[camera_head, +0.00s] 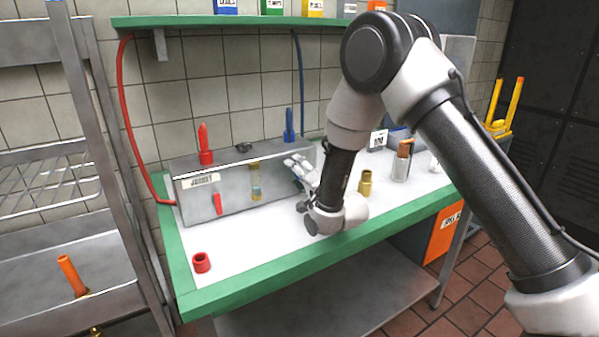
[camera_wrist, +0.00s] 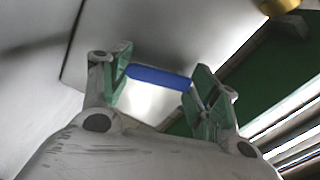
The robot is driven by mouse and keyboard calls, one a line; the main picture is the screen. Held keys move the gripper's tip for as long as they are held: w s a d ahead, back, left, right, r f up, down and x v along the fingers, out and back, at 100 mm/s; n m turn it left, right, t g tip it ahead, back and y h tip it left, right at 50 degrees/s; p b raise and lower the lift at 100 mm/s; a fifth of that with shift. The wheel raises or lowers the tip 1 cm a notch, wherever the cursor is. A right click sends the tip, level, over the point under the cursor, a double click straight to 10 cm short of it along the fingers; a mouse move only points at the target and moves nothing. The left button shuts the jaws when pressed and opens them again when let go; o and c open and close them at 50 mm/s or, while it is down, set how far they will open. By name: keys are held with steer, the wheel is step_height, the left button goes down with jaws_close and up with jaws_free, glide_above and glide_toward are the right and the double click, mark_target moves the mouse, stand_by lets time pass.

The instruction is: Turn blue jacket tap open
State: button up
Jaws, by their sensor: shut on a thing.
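The blue jacket tap handle (camera_wrist: 158,77) shows in the wrist view as a short blue bar spanning the gap between my two fingers. My gripper (camera_head: 297,166) is shut on it at the right end of the grey box's front. In the head view my gripper and wrist hide the handle, and I cannot tell its angle there. The grey box (camera_head: 240,198) carries a white plate reading "JACKET" (camera_head: 202,180). A red tap lever (camera_head: 217,202) hangs on its front left, tilted slightly.
Red (camera_head: 205,145) and blue (camera_head: 289,127) fittings rise from the box top. A sight glass (camera_head: 256,182) is on its front. A red cup (camera_head: 201,262), a brass piece (camera_head: 365,183) and a glass jar (camera_head: 401,168) stand on the green-edged bench (camera_head: 270,268).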

steer(key=shift+s+a+f+m, duration=0.1)
steer(key=shift+m, duration=0.85)
steer(key=shift+s+a+f+m, duration=0.1)
steer(key=shift+m, duration=0.85)
steer(key=o, duration=1)
steer(key=shift+o, duration=0.2)
steer(key=shift+a, duration=0.1)
steer(key=v, duration=1.2)
